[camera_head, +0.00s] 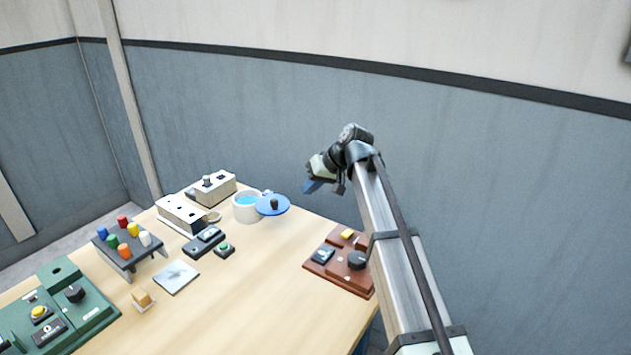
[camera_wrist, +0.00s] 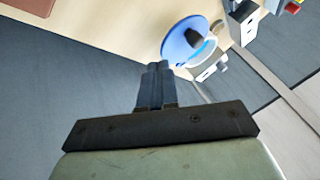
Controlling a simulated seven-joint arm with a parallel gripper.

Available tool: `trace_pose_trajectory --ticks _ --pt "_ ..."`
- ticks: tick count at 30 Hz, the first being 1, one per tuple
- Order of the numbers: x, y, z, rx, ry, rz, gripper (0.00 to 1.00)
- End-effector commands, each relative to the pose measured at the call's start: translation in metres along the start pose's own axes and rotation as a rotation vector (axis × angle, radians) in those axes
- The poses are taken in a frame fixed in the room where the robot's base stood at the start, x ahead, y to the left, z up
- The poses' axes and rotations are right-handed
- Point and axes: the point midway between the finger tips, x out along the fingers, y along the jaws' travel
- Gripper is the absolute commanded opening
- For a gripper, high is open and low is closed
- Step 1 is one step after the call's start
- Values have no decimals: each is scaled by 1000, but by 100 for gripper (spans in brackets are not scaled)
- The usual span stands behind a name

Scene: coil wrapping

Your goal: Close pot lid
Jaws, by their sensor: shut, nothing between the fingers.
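The white pot (camera_head: 246,208) stands near the table's far edge, with light blue showing inside it. The blue lid (camera_head: 272,205) with a dark knob (camera_head: 274,203) is beside the pot's right side in the head view, overlapping its rim; I cannot tell whether it is hinged. The wrist view shows the blue lid (camera_wrist: 183,40) and part of the pot (camera_wrist: 203,50) beyond my fingertips. My gripper (camera_head: 311,187) is raised past the table's far right edge, right of the lid and apart from it. In the wrist view its fingers (camera_wrist: 157,68) are together and empty.
Beige boxes (camera_head: 210,190) stand left of the pot, and a dark switch box (camera_head: 204,242) lies in front of it. A red-brown panel (camera_head: 340,262) sits at the table's right edge. The table (camera_head: 265,275) is clear in the middle.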

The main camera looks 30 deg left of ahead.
Motion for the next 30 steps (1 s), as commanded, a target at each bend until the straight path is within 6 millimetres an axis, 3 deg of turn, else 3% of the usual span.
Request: trace_pose_trajectory --ticks 8,12,18,30 --pt "50 1 0 0 -2 0 0" --pt "57 -18 0 -1 1 0 0" --pt "63 -31 0 0 2 0 0" --pt "65 -35 0 1 2 0 0"
